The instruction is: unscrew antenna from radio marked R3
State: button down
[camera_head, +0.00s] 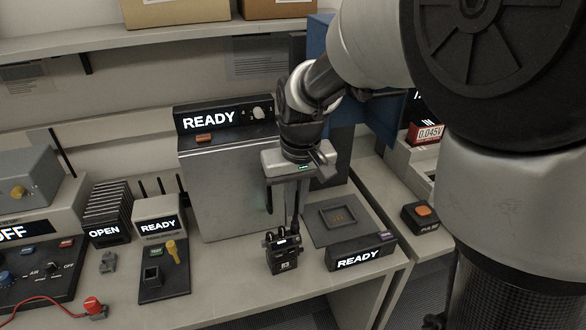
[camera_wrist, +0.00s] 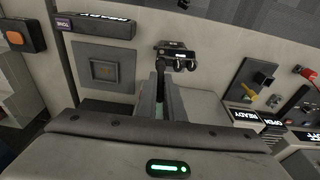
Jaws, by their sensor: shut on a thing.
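A small black radio (camera_head: 283,253) stands upright on the bench in the head view, with knobs on top and a small white mark on its front that is too small to read surely. It also shows in the wrist view (camera_wrist: 178,57) beyond my fingers. Its thin dark antenna (camera_head: 295,213) rises from its top into my gripper (camera_head: 292,190). In the wrist view my gripper (camera_wrist: 160,95) has its two fingers close together around the dark antenna. The fingers hide the antenna's upper part.
A square-recessed pad (camera_head: 338,216) and a READY display (camera_head: 361,257) lie right of the radio. A metal cabinet (camera_head: 225,190) stands behind it. A tester with a yellow lever (camera_head: 173,250) is at left. Bare bench lies between tester and radio.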

jog(key=shift+f+n+b, duration=0.1)
jog(key=shift+n+b, duration=0.2)
jog(key=shift+n, duration=0.5)
jog(key=n, duration=0.3)
jog(key=shift+g, duration=0.3)
jog(key=c, duration=1.8)
grip_release()
jog(key=shift+y, duration=0.3)
